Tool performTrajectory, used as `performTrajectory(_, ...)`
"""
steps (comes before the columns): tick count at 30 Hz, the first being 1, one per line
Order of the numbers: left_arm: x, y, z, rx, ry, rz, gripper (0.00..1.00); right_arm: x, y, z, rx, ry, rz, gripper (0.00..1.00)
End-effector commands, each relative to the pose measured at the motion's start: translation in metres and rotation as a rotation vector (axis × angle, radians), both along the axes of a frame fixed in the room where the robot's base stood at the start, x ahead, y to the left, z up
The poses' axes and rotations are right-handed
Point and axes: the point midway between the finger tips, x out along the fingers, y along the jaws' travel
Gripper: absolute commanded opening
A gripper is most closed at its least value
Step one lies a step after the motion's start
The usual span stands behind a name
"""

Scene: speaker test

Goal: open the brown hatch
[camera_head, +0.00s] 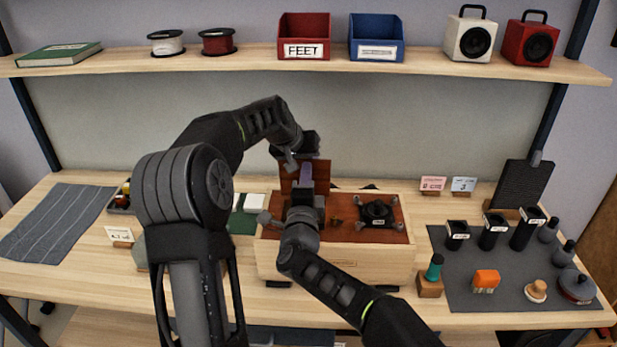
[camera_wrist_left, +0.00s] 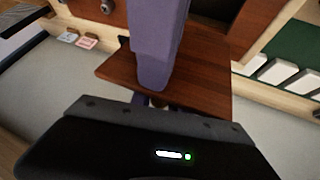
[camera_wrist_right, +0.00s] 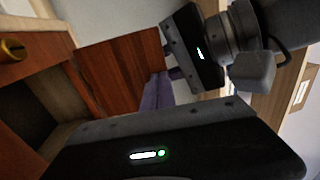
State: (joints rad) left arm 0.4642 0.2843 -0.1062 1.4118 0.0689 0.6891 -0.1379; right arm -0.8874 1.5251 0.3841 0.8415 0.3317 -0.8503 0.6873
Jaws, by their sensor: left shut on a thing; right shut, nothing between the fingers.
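The brown hatch (camera_head: 287,183) is a reddish wooden panel, swung up at the left of the wooden box (camera_head: 340,262). It also shows in the left wrist view (camera_wrist_left: 205,92) and the right wrist view (camera_wrist_right: 120,65), with a dark opening beside it.
A black part (camera_head: 377,211) sits on the box top, right of the hatch. A brass knob (camera_wrist_right: 13,50) is near the opening. A grey mat (camera_head: 510,285) with black containers lies right of the box. The shelf (camera_head: 250,58) runs above. My two arms are close together.

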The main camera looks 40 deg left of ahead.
Motion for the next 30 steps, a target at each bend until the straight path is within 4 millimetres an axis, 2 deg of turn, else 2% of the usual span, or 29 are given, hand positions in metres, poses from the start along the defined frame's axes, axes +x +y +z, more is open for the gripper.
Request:
performTrajectory(1,-0.007,-0.011,-0.009,-0.028,0.035,-0.015,0.00,0.009,-0.003,0.002,0.002,0.007,-0.003,0.00)
performTrajectory(6,-0.005,-0.013,-0.006,-0.030,0.030,-0.017,0.00,0.012,-0.005,0.003,0.002,0.007,-0.007,0.00)
performTrajectory(7,-0.005,-0.013,-0.006,-0.030,0.028,-0.018,0.22,0.012,-0.005,0.003,0.003,0.007,-0.008,0.00)
performTrajectory(14,-0.005,-0.014,-0.005,-0.032,0.026,-0.017,0.41,0.012,-0.006,0.003,0.003,0.008,-0.008,0.00)
performTrajectory(23,-0.008,-0.013,0.000,-0.030,0.024,-0.014,0.41,0.012,-0.006,0.003,0.003,0.007,-0.008,0.00)
performTrajectory(30,-0.024,-0.012,0.027,-0.020,0.013,-0.007,0.41,0.012,-0.006,0.003,0.003,0.007,-0.008,0.00)
